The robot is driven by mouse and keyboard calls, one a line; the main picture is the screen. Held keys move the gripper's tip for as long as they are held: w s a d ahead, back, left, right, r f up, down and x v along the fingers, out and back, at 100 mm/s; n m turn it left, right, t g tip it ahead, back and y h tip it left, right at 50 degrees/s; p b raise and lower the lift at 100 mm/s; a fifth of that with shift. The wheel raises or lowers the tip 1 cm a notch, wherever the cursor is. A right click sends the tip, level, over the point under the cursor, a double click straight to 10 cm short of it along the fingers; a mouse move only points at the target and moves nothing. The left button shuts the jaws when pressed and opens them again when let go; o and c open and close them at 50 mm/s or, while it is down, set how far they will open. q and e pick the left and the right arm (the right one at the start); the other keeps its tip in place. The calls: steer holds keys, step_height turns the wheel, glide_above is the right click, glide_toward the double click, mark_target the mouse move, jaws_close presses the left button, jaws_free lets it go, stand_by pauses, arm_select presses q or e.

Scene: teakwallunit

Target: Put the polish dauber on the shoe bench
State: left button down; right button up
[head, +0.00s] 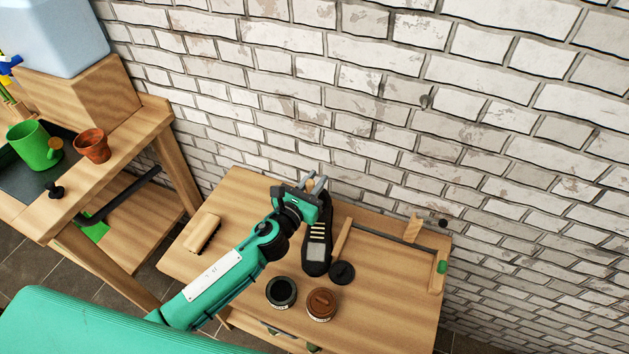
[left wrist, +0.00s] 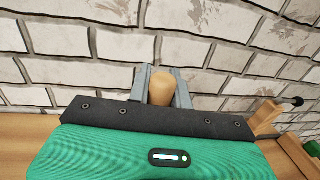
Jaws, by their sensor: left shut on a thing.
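My left gripper (head: 316,186) is above the back part of the wooden shoe bench (head: 385,310), near the brick wall. In the left wrist view its two grey fingers are shut on a pale wooden rounded end (left wrist: 162,86), which I take to be the handle of the polish dauber. The rest of the dauber is hidden behind the gripper body, and in the head view I cannot make it out. I cannot tell whether it touches the bench. My right gripper is not in view.
On the bench are a dark shoe (head: 317,250), a black disc (head: 342,272), an open dark tin (head: 281,292), a brown tin (head: 321,303) and a wooden block (head: 202,233). A wooden strip (head: 341,238) lies beside the shoe. The bench's front right is clear.

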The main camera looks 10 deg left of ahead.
arm_select(q)
steer(key=c, duration=1.3)
jaws_free()
